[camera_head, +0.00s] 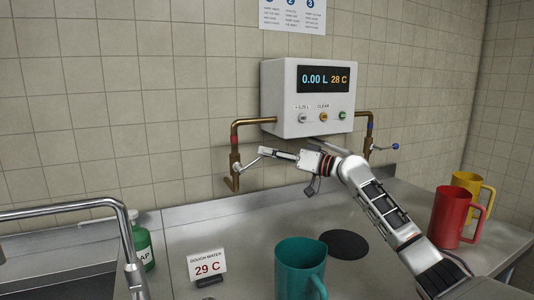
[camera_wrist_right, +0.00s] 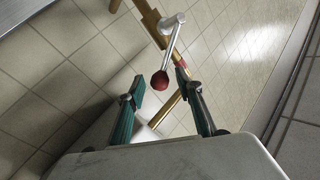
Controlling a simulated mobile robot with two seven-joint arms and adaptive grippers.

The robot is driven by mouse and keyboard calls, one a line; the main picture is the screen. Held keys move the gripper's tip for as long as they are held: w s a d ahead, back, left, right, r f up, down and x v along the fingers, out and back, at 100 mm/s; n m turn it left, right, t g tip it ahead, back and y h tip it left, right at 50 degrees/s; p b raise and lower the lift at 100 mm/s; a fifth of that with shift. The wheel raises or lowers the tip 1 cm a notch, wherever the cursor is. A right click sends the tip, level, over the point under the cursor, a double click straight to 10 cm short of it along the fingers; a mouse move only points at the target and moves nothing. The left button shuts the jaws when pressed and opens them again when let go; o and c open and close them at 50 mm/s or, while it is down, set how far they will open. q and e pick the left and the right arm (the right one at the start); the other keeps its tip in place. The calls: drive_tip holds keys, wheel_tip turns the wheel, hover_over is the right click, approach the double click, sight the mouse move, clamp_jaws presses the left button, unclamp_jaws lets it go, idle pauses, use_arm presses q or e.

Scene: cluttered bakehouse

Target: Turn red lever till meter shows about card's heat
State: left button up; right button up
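The meter box (camera_head: 306,97) on the wall shows 0.00 L and 28 C. The card (camera_head: 207,264) on the counter reads "DOUGH WATER 29 C". The red lever (camera_head: 248,163) is a silver handle on the left brass pipe; its red ball knob (camera_wrist_right: 160,81) shows in the right wrist view and is hidden in the head view. My right gripper (camera_head: 264,152) is at the lever's end. In the wrist view the right gripper (camera_wrist_right: 160,84) is open, with the knob between its fingertips and a gap on each side. My left gripper is out of view.
A blue-knobbed lever (camera_head: 385,147) is on the right pipe. A teal jug (camera_head: 298,270) stands in front, beside a dark round pad (camera_head: 345,244). A red jug (camera_head: 448,217) and yellow jug (camera_head: 466,182) stand right. A soap bottle (camera_head: 143,246) and tap (camera_head: 124,225) are left.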

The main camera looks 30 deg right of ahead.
drive_tip(key=v, duration=1)
drive_tip(key=shift+s, duration=0.2)
drive_tip(key=shift+d, duration=0.1)
idle(0.4)
idle(0.5)
